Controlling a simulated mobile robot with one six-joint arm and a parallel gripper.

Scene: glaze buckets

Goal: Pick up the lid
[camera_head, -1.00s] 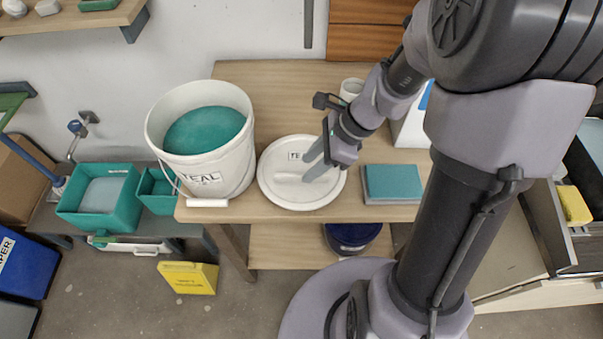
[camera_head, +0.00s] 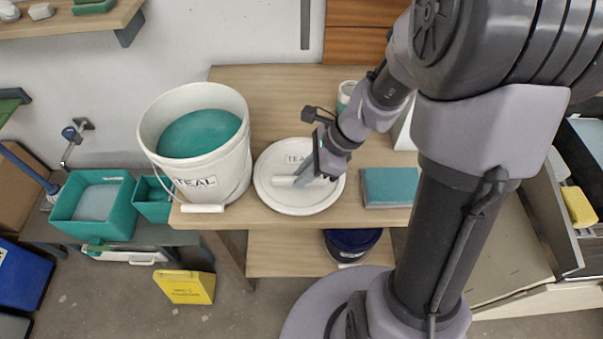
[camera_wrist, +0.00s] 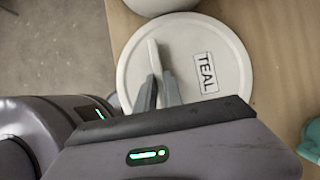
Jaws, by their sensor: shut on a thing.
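The lid (camera_head: 287,202) is a round white disc with a "TEAL" label and a raised bar handle. It lies on the wooden table to the right of the open white bucket (camera_head: 222,150), which holds teal glaze. My gripper (camera_head: 306,174) is over the lid's right half, its fingers at the bar handle. In the wrist view the lid (camera_wrist: 225,58) shows nearly whole, and my gripper's fingers (camera_wrist: 158,90) are shut on the handle (camera_wrist: 154,55). Whether the lid is lifted off the table cannot be told; it looks flat on it.
A teal sponge-like block (camera_head: 390,186) lies right of the lid. A white cup (camera_head: 346,92) stands behind my arm. A dark blue bucket (camera_head: 352,242) is on the lower shelf. Bare table (camera_head: 265,95) shows behind the lid.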

